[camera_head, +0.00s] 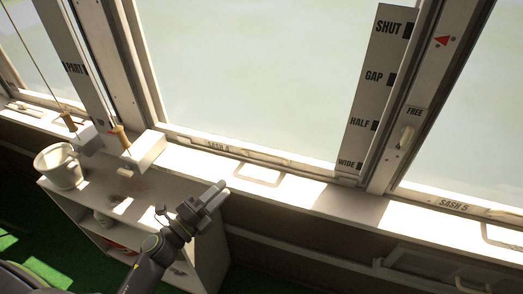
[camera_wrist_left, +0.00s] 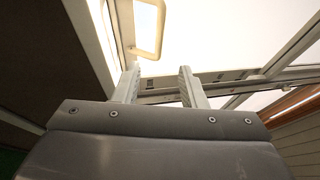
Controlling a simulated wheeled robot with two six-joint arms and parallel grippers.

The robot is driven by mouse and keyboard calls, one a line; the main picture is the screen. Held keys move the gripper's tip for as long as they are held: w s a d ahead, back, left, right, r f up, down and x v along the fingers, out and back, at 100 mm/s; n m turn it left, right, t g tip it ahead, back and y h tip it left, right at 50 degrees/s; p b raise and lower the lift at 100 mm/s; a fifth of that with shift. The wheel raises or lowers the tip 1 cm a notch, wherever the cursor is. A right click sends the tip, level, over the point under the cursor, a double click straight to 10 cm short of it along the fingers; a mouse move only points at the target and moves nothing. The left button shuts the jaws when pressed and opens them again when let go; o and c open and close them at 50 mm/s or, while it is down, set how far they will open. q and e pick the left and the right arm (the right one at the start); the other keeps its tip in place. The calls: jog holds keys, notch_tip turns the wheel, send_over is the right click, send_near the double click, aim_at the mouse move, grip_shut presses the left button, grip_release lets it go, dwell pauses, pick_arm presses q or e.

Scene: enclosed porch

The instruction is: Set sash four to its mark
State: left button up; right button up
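The middle window sash (camera_head: 225,149) stands at the centre of the head view; its label begins "SASH", but the digit is hard to read. A loop handle (camera_head: 258,176) is at its lower rail. A scale board (camera_head: 378,90) at its right reads SHUT, GAP, HALF and WIDE. A red triangle (camera_head: 445,41) is on the post beside it, near SHUT height. Below is a FREE tag with a latch (camera_head: 406,138). My left gripper (camera_head: 217,191) is left of and below the handle, apart from it. In the left wrist view its fingers (camera_wrist_left: 160,88) are open and empty, with a loop handle (camera_wrist_left: 149,27) beyond them.
A white shelf unit (camera_head: 80,197) stands below the sill at left, bearing a bucket (camera_head: 59,166). Sash 5 (camera_head: 455,204) is at right. A ledge runs beneath the windows.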

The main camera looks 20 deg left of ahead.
aim_at(262, 152)
pick_arm(q)
jog(key=p+x, duration=0.3)
jog(key=x, duration=1.2)
jog(key=shift+x, duration=0.8)
jog(key=shift+c, duration=0.2)
grip_shut()
